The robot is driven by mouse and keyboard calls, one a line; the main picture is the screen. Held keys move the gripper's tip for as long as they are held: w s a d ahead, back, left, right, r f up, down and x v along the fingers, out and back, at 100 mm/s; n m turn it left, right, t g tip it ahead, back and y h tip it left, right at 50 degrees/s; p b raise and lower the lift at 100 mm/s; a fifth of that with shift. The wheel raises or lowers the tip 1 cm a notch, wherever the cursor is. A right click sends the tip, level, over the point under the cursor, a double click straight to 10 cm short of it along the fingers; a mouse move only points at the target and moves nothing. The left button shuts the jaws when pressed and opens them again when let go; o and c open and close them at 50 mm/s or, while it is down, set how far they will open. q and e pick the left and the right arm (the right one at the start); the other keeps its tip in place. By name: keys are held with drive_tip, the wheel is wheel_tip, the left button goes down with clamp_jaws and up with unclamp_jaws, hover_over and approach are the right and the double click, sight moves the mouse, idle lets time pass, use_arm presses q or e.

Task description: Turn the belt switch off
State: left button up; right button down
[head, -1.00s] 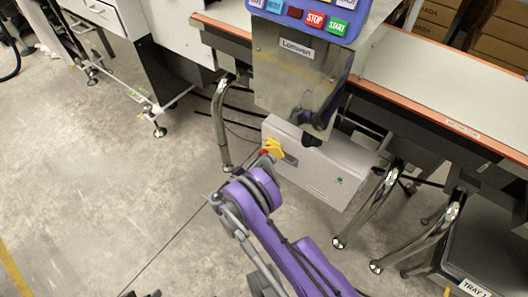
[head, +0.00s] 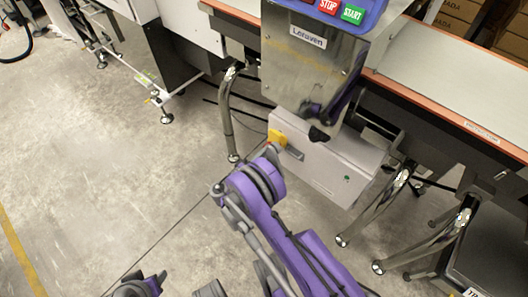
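The belt switch is a yellow piece (head: 279,138) on the upper left of the front of a light grey box (head: 325,165) under the belt. A little red shows at its lower left edge. My purple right arm reaches up from the bottom right. Its end, at the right gripper (head: 268,153), is right by the switch in the picture. The fingers are mostly hidden, so I cannot tell whether they touch it or how far they are open. Part of my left arm's end, with the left gripper (head: 146,277), shows at the bottom edge; its finger opening is unclear.
A metal panel (head: 305,70) with red STOP and green START buttons (head: 352,13) hangs above the box. The orange-edged belt frame (head: 450,122) runs to the right. Shiny metal legs (head: 229,125) stand beside the box. The concrete floor (head: 110,170) at left is clear.

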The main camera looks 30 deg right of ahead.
drive_tip(key=shift+s+n, duration=0.1)
drive_tip(key=shift+n, duration=0.3)
drive_tip(key=c, duration=0.8)
unclamp_jaws()
drive_tip(key=p+v, duration=0.2)
drive_tip(key=v, duration=0.8)
drive_tip(key=shift+a, duration=0.35)
